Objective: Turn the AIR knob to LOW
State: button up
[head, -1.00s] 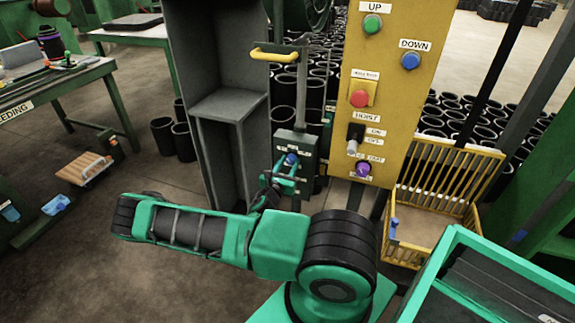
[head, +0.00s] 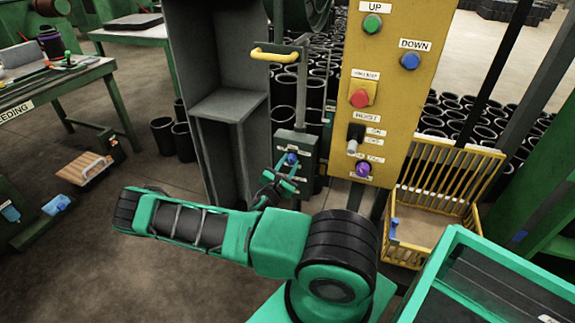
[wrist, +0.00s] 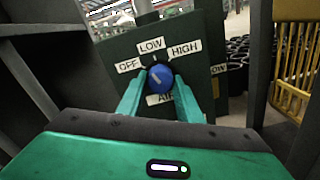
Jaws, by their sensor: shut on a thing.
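The blue AIR knob (wrist: 162,76) sits on a dark green box (wrist: 112,50) with white labels: OFF (wrist: 128,65) at left, LOW (wrist: 151,45) above, HIGH (wrist: 184,49) at right. The AIR label below is partly hidden. The knob's pale mark appears to lean up and left, roughly between OFF and LOW; its exact angle is hard to tell. My gripper (wrist: 159,84) is shut on the knob, one green finger on each side. In the head view the knob (head: 291,158) shows just above my gripper (head: 286,170) on the box (head: 307,146).
A yellow panel (head: 400,35) with UP, DOWN, red stop, hoist and purple controls stands right of the box. A grey cabinet (head: 228,105) stands left. A yellow-handled lever (head: 275,55) is above. A yellow wire basket (head: 437,205) is at right.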

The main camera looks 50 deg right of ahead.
jog(key=shift+w+a+m, duration=0.1)
jog(key=shift+w+m, duration=0.05)
jog(key=shift+m, duration=1.75)
jog(key=o, duration=1)
jog(key=shift+o, duration=0.2)
jog(key=v, duration=1)
jog(key=shift+a, duration=0.35)
jog(key=shift+s, duration=0.2)
